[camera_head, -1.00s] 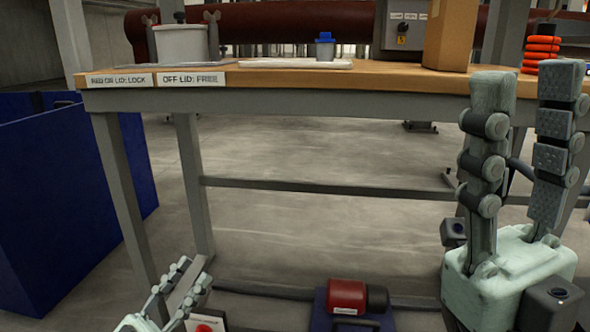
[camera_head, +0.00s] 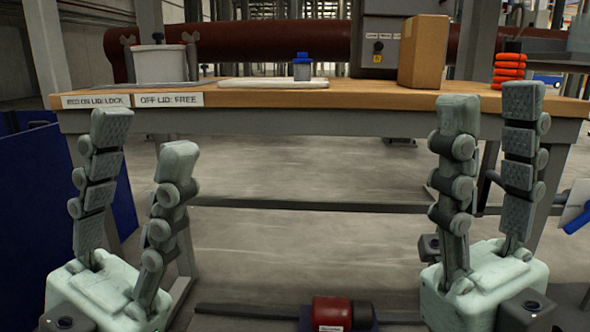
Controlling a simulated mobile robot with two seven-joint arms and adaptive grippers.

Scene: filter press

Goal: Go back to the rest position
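My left gripper (camera_head: 142,140) is at the left of the head view, upright in front of the bench. Its two fingers are apart with nothing between them. My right gripper (camera_head: 490,112) is at the right, also upright with its fingers apart and empty. The bench (camera_head: 330,97) with a wooden top stands behind both grippers. On it are a white pot with a lid (camera_head: 160,66), a blue-capped container (camera_head: 303,70) on a white slab (camera_head: 262,83), and a brown box (camera_head: 423,52).
Orange rings (camera_head: 508,72) are stacked at the right. A grey control box (camera_head: 382,45) stands behind. A red and black device (camera_head: 335,313) is low on the floor. A blue panel (camera_head: 35,200) stands left.

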